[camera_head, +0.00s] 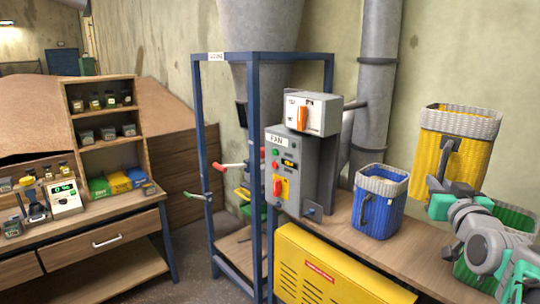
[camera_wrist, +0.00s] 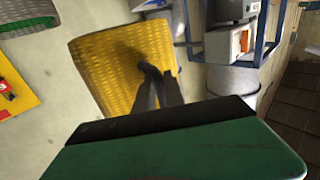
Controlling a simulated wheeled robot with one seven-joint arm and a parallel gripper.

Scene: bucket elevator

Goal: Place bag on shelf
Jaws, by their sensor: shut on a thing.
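A yellow woven bag (camera_head: 475,150) with a grey rim and a dark handle is at the right of the head view. It stands higher than the other bags and appears to hang clear of the bench. My gripper (camera_head: 438,184) is at its near side, shut on its dark handle. The wrist view shows the yellow bag (camera_wrist: 105,62) tilted, with my dark gripper fingers (camera_wrist: 157,76) meeting at the handle. The handle is partly hidden by the fingers. A wooden shelf unit (camera_head: 141,120) with small jars stands at the left.
A blue bag (camera_head: 377,212) stands on the wooden bench (camera_head: 340,226). A green bag (camera_head: 517,219) is at the right, partly hidden by my arm. A grey fan control box (camera_head: 299,160) and a blue frame (camera_head: 205,150) stand left of the blue bag. A yellow cabinet (camera_head: 335,275) is below.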

